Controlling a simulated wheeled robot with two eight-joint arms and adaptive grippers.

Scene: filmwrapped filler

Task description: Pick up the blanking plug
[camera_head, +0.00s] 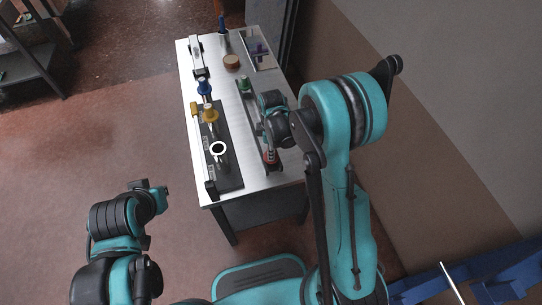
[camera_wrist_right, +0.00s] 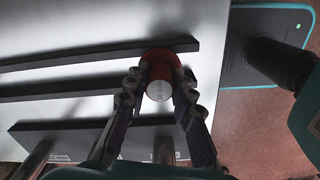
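A short red cylindrical piece with a pale silver round end (camera_wrist_right: 160,87), which looks like the plug, stands at the near end of a black rail. It also shows in the head view (camera_head: 270,159). My right gripper (camera_wrist_right: 161,82) is over it, one finger on each side, seemingly close against its sides; any contact is unclear. In the head view my right gripper (camera_head: 268,136) partly hides the rail's near end. My left gripper (camera_head: 158,190) is off the table at lower left, away from every object; its fingers are too small to read.
The table (camera_head: 222,75) holds a black rack (camera_head: 229,178) with blue, yellow and white-ringed pieces. Behind are a brown round piece (camera_head: 231,62), a tall blue-topped item (camera_head: 223,32) and a tray (camera_head: 272,65). Floor at left is clear.

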